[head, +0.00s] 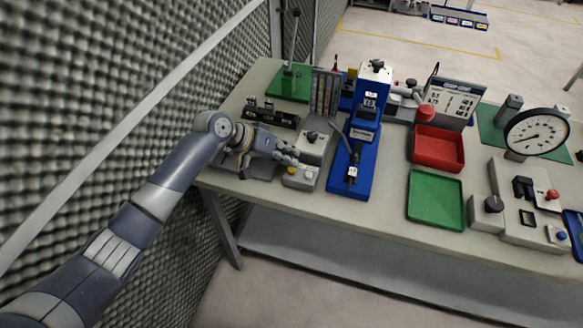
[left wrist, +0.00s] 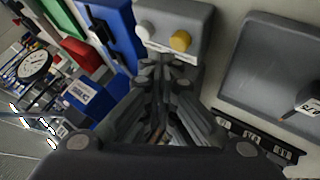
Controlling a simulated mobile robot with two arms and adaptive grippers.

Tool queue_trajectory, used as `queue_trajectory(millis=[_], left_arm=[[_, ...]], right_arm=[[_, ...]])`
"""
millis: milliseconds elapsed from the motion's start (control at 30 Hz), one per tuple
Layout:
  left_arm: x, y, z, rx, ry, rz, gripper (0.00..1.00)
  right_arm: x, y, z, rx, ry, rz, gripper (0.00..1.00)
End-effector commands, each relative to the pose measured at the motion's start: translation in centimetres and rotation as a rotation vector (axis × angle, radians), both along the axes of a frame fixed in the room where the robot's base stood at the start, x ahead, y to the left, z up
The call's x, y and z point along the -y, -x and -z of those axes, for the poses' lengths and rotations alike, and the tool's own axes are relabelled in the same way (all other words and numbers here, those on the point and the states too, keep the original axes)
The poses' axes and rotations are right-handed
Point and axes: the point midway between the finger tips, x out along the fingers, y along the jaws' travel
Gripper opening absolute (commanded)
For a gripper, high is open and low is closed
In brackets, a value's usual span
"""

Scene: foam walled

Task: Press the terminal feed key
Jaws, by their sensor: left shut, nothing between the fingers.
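A small grey key box (head: 300,178) stands near the front edge of the bench, with a yellow button and a pale button on it. It also shows in the left wrist view (left wrist: 170,52), with the white button (left wrist: 145,30) and the yellow button (left wrist: 181,40) side by side. Its label is too small to read. My left gripper (head: 293,160) is shut and empty, with its fingertips close to the box. In the left wrist view the fingertips (left wrist: 168,68) point at the box's labelled side; I cannot tell whether they touch it. My right gripper is not in view.
A green tray (head: 436,200) and a red tray (head: 438,148) lie further right. A foam wall (head: 100,90) runs along the left.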

Motion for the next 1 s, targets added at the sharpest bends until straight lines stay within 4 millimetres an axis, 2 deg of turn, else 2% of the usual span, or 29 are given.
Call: queue_trajectory(millis=[167,600,1000], left_arm=[[0.0,0.0,-0.8,0.001,0.001,0.0,0.0],[0.0,0.0,-5.1,0.001,0.0,-0.001,0.0],[0.0,0.0,-5.0,0.001,0.0,-0.001,0.0]], right_arm=[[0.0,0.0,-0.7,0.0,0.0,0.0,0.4],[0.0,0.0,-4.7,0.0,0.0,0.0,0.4],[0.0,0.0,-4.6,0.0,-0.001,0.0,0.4]])
